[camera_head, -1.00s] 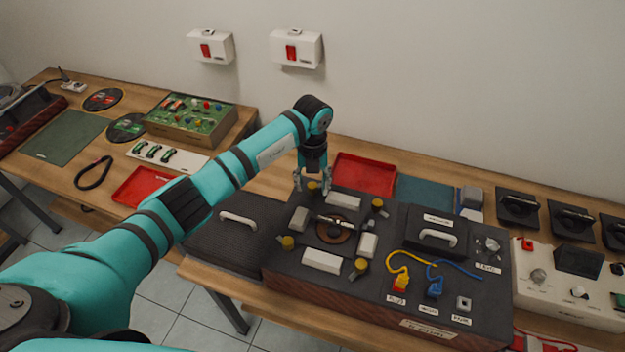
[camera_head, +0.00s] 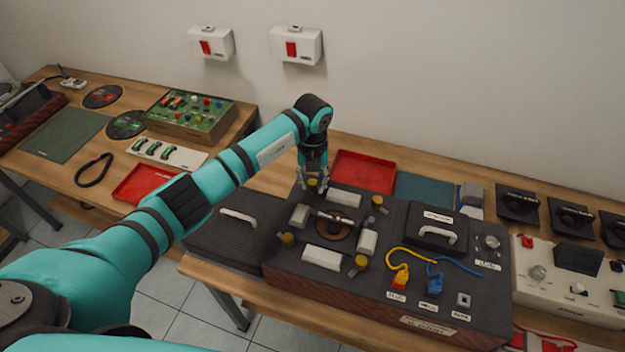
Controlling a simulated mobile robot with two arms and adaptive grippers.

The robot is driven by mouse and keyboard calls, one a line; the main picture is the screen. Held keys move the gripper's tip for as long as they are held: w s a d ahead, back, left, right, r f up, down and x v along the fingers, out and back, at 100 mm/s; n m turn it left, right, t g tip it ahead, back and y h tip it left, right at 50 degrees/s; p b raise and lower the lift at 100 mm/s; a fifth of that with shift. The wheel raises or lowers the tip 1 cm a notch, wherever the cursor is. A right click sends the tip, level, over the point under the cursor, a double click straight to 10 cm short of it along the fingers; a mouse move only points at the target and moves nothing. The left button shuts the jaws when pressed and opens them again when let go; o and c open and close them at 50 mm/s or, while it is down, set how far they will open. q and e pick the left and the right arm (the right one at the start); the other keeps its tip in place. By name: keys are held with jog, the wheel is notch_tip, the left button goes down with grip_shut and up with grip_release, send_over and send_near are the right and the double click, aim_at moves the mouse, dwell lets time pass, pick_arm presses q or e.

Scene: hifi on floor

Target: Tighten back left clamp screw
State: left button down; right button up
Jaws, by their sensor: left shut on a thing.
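The dark hi-fi device (camera_head: 290,268) lies on the workbench. Its clamp area has white blocks around a brown round part (camera_head: 333,232) and several yellow-topped clamp screws. The back left clamp screw (camera_head: 312,184) shows as a small yellow spot between the fingers of my left gripper (camera_head: 312,186). The gripper points down from above and is shut on that screw. The back right screw (camera_head: 377,201), front left screw (camera_head: 286,239) and front right screw (camera_head: 360,263) stand free. My right gripper is not in view.
A red tray (camera_head: 363,172) and a dark teal mat (camera_head: 424,192) lie behind the device. A black lid with a white handle (camera_head: 436,234) and yellow and blue plugs are at its right. A black case (camera_head: 222,240) adjoins its left side.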

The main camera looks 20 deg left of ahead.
aim_at(313, 181)
pick_arm(q)
jog(key=shift+w+f+m+b, duration=0.1)
jog(key=shift+f+m+b, duration=0.05)
jog(key=shift+m+b, duration=1.25)
jog(key=m+b, duration=0.8)
jog(key=m, duration=0.1)
jog(key=shift+b, duration=0.4)
jog(key=m+b, duration=0.4)
jog(key=m, duration=0.1)
jog(key=shift+r+m+b, duration=0.2)
jog(key=shift+m+b, duration=0.95)
jog(key=shift+m, duration=1.25)
jog(key=c, duration=1.1)
grip_release()
notch_tip(313, 181, up, 12)
